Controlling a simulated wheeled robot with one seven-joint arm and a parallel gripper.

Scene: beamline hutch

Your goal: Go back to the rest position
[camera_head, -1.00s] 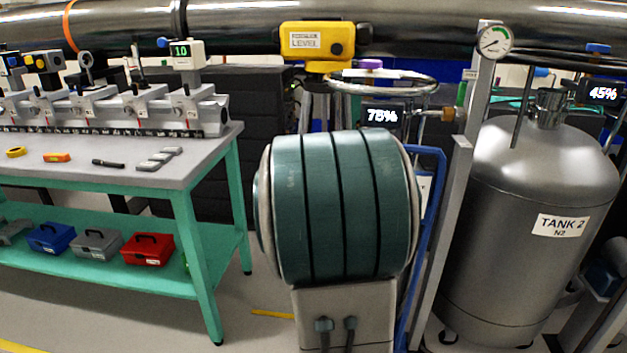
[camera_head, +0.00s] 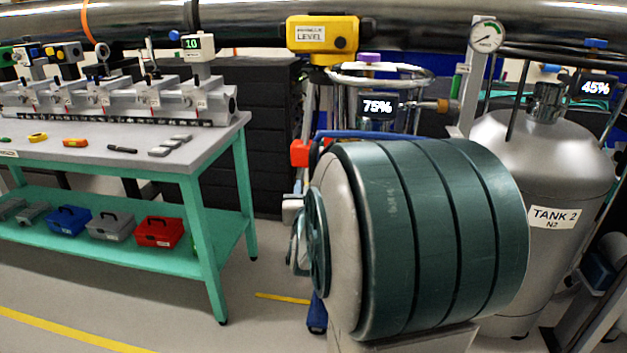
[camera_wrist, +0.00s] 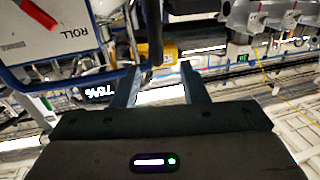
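My gripper (camera_wrist: 161,88) shows in the wrist view, with its two grey-blue fingers well apart and nothing held between them. I cannot make out my gripper in the head view. A dark bar and a blue tube cross the wrist view beyond the fingers. The blue tube (camera_wrist: 75,82) runs close to the left finger, and I cannot tell how large the gap is. A white panel marked ROLL (camera_wrist: 52,32) is at the upper left of the wrist view.
A workbench (camera_head: 200,160) stands at the left, with toolboxes on its lower shelf. A yellow level (camera_head: 322,36) stands behind, at the middle. Tank 2 (camera_head: 575,190) stands at the right. A large pipe (camera_head: 420,22) crosses the top. Floor is clear in front of the bench.

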